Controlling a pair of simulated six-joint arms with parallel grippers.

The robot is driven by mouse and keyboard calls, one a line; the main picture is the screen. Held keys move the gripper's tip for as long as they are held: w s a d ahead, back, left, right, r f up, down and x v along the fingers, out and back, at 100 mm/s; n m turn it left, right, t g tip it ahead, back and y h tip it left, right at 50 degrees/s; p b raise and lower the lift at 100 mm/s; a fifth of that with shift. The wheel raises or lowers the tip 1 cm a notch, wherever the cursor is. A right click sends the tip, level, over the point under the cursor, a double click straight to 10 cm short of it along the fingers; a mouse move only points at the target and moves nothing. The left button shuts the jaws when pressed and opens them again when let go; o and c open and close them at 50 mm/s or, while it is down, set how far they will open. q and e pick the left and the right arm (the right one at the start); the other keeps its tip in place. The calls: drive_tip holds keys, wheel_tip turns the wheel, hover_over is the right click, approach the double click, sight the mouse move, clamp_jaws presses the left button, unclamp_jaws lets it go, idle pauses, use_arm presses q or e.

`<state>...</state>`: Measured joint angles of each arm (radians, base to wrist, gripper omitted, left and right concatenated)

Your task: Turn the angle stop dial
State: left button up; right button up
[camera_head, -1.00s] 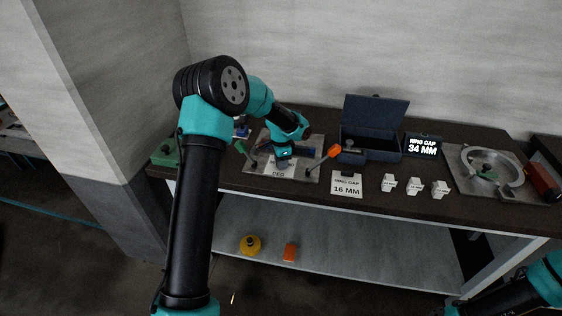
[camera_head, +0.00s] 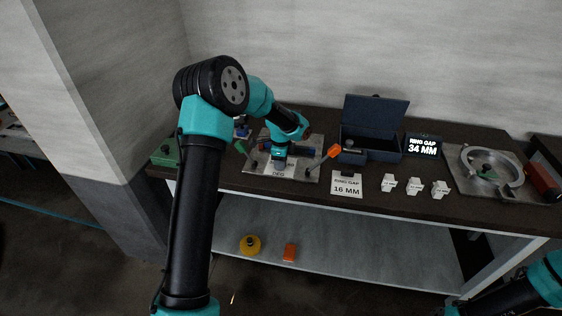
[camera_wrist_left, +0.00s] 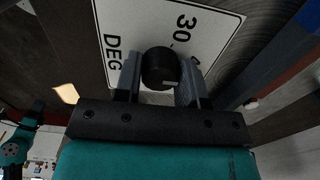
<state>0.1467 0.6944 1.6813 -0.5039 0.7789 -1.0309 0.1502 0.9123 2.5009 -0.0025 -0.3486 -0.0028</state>
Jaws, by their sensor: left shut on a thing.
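The angle stop dial (camera_wrist_left: 160,68) is a black round knob with a small pale mark on its side. It stands on a white plate (camera_wrist_left: 114,18) printed "30" and "DEG". My left gripper (camera_wrist_left: 160,85) is shut on the dial, one finger on each side of it. In the head view the left gripper (camera_head: 280,164) is over the bender's metal base plate (camera_head: 256,168) and hides the dial from that side. My right gripper is not in view; only part of that arm shows at the lower right.
A green-handled lever (camera_head: 241,147) and an orange-handled lever (camera_head: 333,151) flank the gripper. A "RING GAP 16 MM" card (camera_head: 346,184), small white blocks (camera_head: 413,187) and an open blue box (camera_head: 371,135) lie to the right. A screen (camera_head: 423,147) reads 34 MM. A ring fixture (camera_head: 491,168) sits further right.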

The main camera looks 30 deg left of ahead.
use_arm(q)
drive_tip(key=o, duration=0.9)
wheel_tip(320, 180, up, 17)
drive_tip(key=shift+r, duration=0.2)
idle(0.6)
